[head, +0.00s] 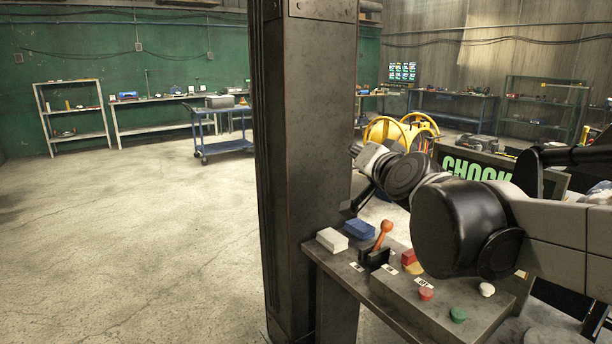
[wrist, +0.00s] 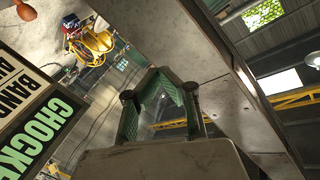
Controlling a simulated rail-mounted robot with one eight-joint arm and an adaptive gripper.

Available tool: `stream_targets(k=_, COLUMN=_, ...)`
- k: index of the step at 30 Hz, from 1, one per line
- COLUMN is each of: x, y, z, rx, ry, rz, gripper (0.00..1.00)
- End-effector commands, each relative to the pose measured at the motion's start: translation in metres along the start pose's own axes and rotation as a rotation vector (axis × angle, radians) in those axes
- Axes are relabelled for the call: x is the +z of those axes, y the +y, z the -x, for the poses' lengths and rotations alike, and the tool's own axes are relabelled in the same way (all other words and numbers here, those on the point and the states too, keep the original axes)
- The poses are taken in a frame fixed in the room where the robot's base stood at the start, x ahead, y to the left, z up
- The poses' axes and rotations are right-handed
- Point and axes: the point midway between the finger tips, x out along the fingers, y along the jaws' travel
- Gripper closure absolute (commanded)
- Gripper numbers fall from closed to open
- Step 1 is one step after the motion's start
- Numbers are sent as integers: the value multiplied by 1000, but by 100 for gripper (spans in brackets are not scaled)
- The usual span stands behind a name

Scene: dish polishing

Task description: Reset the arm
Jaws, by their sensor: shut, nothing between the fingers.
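My gripper (wrist: 163,88) shows in the middle of the wrist view. Its greenish fingers come together at the tips, with nothing between them. In the head view my arm reaches in from the right, above a control desk, and its far end is close to a thick dark steel post (head: 305,150). The fingers are hard to make out there. In the wrist view the grey post (wrist: 215,75) runs diagonally behind and to the right of the gripper; I cannot tell the gap between them.
The control desk (head: 395,300) below the arm carries an orange lever (head: 383,235), a white block (head: 332,240), a blue block (head: 359,229) and several coloured buttons. A CHOCK sign (head: 478,168) stands behind the arm. The floor (head: 130,240) at left is clear.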

Motion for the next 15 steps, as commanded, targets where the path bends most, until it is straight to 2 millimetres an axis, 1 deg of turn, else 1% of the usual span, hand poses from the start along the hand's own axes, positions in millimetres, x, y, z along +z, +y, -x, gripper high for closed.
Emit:
stream_targets(k=1, x=14, y=9, z=19, rx=15, ry=-54, rz=43, gripper=100)
stream_targets(k=5, x=57, y=36, z=65, rx=68, ry=-213, rz=160, gripper=100)
stream_targets(k=6, x=70, y=46, z=80, rx=89, ry=-262, rz=196, gripper=100)
stream_targets(k=8, x=91, y=63, z=105, rx=124, ry=-336, rz=245, gripper=100)
stream_targets(k=9, x=104, y=75, z=121, rx=151, ry=-385, rz=277, gripper=100)
stream_targets(k=11, x=123, y=95, z=147, rx=194, ry=-457, rz=322, gripper=100)
stream_targets(k=12, x=135, y=108, z=164, rx=224, ry=-505, rz=349, gripper=100)
stream_targets(k=15, x=161, y=139, z=204, rx=300, ry=-610, rz=407, gripper=100)
